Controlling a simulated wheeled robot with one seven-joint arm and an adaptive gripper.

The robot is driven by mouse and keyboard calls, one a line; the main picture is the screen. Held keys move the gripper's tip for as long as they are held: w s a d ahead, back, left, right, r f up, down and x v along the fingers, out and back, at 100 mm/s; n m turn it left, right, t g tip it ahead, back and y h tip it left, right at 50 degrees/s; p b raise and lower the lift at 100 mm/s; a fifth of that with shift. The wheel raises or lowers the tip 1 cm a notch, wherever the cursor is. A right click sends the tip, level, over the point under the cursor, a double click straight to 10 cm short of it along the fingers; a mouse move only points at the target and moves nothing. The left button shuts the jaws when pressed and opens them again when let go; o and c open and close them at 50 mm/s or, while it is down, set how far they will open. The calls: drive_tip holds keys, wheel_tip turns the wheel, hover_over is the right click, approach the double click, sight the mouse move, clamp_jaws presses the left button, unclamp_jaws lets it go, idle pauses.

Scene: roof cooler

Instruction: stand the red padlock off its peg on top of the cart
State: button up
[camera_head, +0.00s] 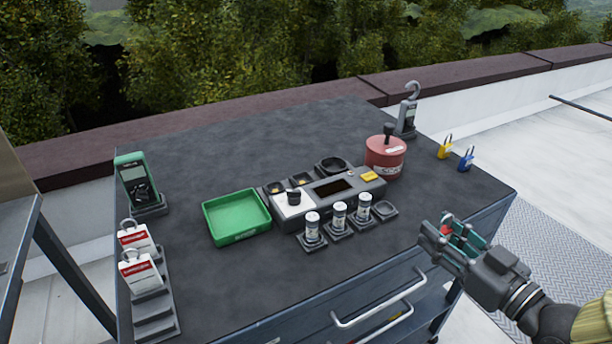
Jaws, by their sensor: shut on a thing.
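The red padlock (447,229) shows only as a small red patch with a bit of its shackle between the fingers of my gripper (452,235). My gripper is shut on it, with dark fingers and teal pads that hide most of it. The gripper comes in from the lower right, at the right front part of the cart (400,262). I cannot tell how high the padlock is above the dark cart top, or whether it touches anything else. Its peg is not visible.
A yellow padlock (445,148) and a blue padlock (467,160) are at the cart's right edge. A red canister (385,158), a grey console (325,193), several white vials (340,215) and a green tray (236,217) occupy the middle. The right front top is clear.

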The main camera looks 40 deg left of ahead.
drive_tip(key=shift+s+a, duration=0.1)
hover_over(418, 211)
drive_tip(key=shift+f+p, duration=0.3)
drive_tip(key=shift+f, duration=2.2)
drive_tip(key=shift+f, duration=0.15)
drive_tip(key=o, duration=1.1)
